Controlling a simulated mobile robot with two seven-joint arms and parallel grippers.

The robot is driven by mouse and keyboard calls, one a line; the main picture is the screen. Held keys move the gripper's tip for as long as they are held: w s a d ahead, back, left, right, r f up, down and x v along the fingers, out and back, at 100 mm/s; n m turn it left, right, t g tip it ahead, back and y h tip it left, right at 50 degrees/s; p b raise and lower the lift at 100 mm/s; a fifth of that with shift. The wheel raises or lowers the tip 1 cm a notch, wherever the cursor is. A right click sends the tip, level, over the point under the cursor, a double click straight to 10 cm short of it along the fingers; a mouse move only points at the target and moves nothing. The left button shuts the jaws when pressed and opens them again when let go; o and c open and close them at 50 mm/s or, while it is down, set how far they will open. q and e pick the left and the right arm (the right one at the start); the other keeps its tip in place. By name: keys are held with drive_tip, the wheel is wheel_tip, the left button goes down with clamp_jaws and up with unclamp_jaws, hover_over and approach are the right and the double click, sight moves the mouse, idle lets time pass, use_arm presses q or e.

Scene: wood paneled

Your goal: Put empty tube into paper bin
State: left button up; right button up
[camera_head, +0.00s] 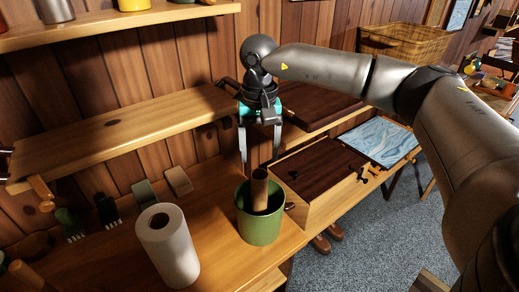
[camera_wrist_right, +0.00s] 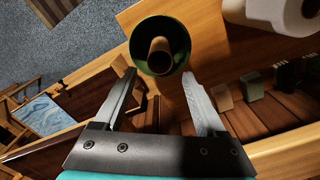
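The brown cardboard tube (camera_head: 260,187) stands in the green bin (camera_head: 262,226), with its upper end above the rim and its lower end hidden inside. The wrist view looks down on the tube (camera_wrist_right: 160,52) inside the round dark green bin (camera_wrist_right: 181,38). My right gripper (camera_head: 261,158) is open and points down, just above and behind the bin. Its fingers are apart with nothing between them, and neither seems to touch the tube. My left gripper is not in view.
A white paper roll (camera_head: 167,245) stands left of the bin on the wooden bench (camera_head: 222,268). A wooden box with a dark top (camera_head: 318,168) is close on the right. A shelf (camera_head: 120,135) juts out behind. Several brushes hang at the back left.

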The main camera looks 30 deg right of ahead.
drive_tip(key=shift+o, duration=0.7)
wheel_tip(320, 180, up, 15)
drive_tip(key=shift+r, duration=0.1)
idle(0.5)
